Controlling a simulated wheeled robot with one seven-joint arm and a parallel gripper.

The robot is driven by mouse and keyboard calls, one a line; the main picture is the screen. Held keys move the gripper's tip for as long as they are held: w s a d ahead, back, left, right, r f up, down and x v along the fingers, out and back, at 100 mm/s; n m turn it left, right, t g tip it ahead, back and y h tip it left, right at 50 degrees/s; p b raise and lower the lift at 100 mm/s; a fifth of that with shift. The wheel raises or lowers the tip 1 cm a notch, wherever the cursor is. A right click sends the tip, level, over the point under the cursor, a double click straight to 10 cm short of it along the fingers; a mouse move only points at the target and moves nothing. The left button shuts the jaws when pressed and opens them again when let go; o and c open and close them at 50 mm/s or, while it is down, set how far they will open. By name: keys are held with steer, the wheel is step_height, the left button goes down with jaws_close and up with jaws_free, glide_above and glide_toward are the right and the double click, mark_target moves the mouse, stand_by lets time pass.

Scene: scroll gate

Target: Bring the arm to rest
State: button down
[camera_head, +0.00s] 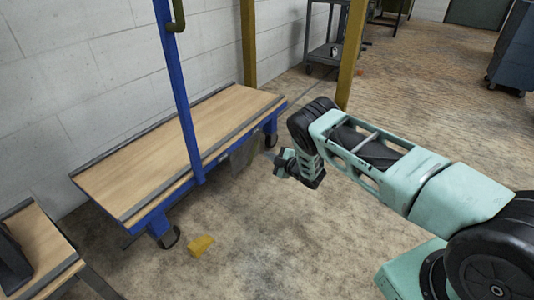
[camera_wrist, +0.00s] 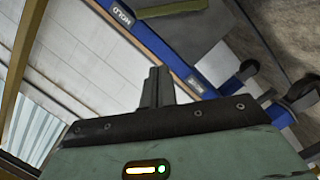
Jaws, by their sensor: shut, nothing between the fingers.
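My arm is pale green and black and reaches in from the right in the head view. It bends down at its far end to my gripper (camera_head: 280,165), which hangs in the air near the right end of a wooden-topped bench with a blue frame (camera_head: 238,112). In the wrist view the dark fingers of my gripper (camera_wrist: 157,82) are together and hold nothing. The blue frame also shows behind them in the wrist view (camera_wrist: 216,62).
A blue post (camera_head: 178,90) rises at the bench's front edge. Yellow posts (camera_head: 351,55) stand beyond. A yellow block (camera_head: 201,245) lies on the floor. A second wooden-topped table (camera_head: 37,235) is at lower left. A grey cart (camera_head: 322,55) stands at the back. Open floor lies in front of the bench.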

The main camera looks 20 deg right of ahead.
stand_by(0.3)
steer(key=w+a+r+m+g+h+p, duration=0.15)
steer(key=a+r+m+h, duration=0.35)
steer(key=r, duration=0.8)
steer(key=s+a+r+m+g+y, duration=0.1)
steer(key=s+a+r+m+g, duration=0.4)
steer(key=s+a+r, duration=0.95)
steer(key=s+a+r+n+g+p, duration=0.1)
steer(key=s+r+g, duration=0.2)
steer(key=s, duration=0.8)
steer(key=s+a+r+g+p, duration=0.1)
steer(key=s+r+g, duration=0.2)
steer(key=s, duration=0.8)
steer(key=s+d+r+g+h, duration=0.1)
steer(key=s+d, duration=0.1)
steer(key=s, duration=0.7)
steer(key=s+d+r+g+h, duration=0.1)
steer(key=s+d+r+g, duration=0.15)
steer(key=s, duration=0.55)
step_height(320, 180, up, 37)
steer(key=t+p, duration=0.1)
steer(key=p, duration=3.7)
steer(key=shift+w+r+n, duration=0.15)
steer(key=shift+n, duration=0.15)
